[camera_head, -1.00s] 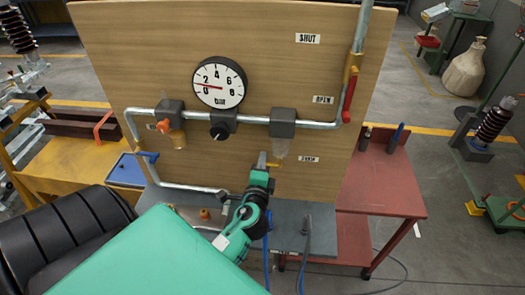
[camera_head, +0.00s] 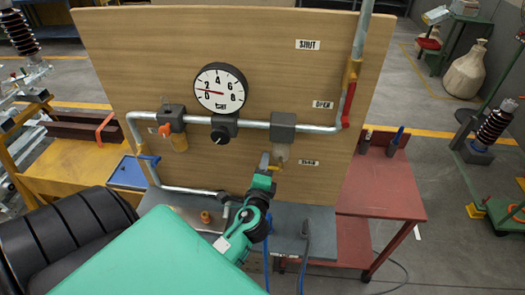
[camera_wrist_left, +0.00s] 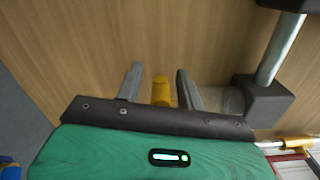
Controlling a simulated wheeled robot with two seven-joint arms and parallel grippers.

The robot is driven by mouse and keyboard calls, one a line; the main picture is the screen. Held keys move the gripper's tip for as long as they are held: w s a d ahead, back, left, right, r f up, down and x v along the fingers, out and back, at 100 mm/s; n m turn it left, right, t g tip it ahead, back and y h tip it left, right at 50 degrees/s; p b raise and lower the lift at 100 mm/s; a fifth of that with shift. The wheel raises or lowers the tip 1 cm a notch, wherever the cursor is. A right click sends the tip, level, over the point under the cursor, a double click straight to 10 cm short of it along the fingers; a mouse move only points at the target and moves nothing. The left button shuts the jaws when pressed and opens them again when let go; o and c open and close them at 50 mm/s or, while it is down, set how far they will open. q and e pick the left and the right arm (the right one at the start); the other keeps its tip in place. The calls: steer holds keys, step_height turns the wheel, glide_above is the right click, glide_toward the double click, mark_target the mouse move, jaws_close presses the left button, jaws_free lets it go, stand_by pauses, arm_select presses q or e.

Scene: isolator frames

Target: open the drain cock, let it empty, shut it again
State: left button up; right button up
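The drain cock is a small yellow fitting (camera_head: 275,168) under a pale bowl (camera_head: 281,152) on the board. In the left wrist view the yellow cock (camera_wrist_left: 160,90) stands between the two grey fingers of my left gripper (camera_wrist_left: 158,85), with a gap on each side. The gripper is open around it. In the head view my left gripper (camera_head: 270,166) is at the cock, and its wrist hides part of the board's lower edge. I cannot tell from these frames whether the cock is open. My right gripper is not in view.
The wooden board (camera_head: 290,70) carries a gauge (camera_head: 220,88), its needle between 0 and 2, and a horizontal pipe (camera_head: 255,123). A red lever (camera_head: 348,105) hangs down at the right, near an OPEN label. A red table (camera_head: 385,190) stands at the right.

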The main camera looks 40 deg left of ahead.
arm_select(q)
steer(key=shift+s+d+f+b, duration=0.1)
steer(key=shift+s+d+b, duration=0.15)
steer(key=shift+s+b, duration=0.2)
steer(key=b+v, duration=0.5)
steer(key=v, duration=0.7)
steer(key=shift+s+d+b, duration=0.25)
steer(key=shift+s+b, duration=0.05)
steer(key=shift+b, duration=0.05)
